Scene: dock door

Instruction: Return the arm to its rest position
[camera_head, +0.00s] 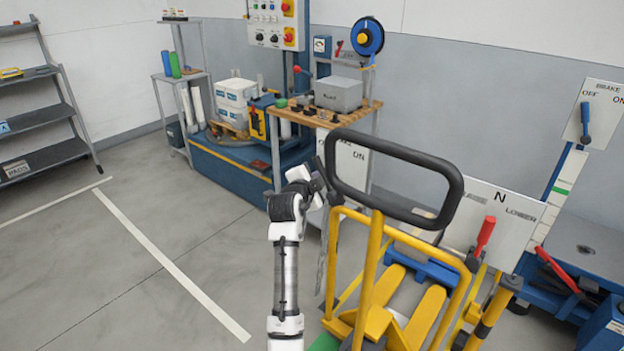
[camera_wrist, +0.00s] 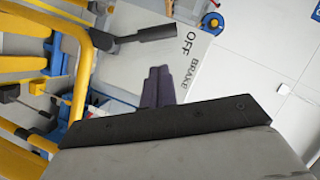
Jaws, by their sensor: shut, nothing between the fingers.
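My arm (camera_head: 287,262) is raised in the middle of the head view, with its white and black wrist bent over at the top. My gripper (camera_wrist: 158,72) shows in the wrist view with its two dark fingers together and nothing between them. In the head view its end is small and dark beside the black loop handle (camera_head: 455,190) of the yellow pallet truck (camera_head: 372,270). I cannot tell whether they touch. In the wrist view the fingers overlap a pale panel (camera_wrist: 205,58) marked OFF and BRAKE, with a dark lever (camera_wrist: 145,36).
A wooden-topped bench (camera_head: 303,118) with a grey box (camera_head: 338,94) stands behind the arm. A panel with a red lever (camera_head: 485,232) and a brake panel with a blue lever (camera_head: 586,122) are at right. A grey shelf (camera_head: 40,118) is far left. The left floor is clear.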

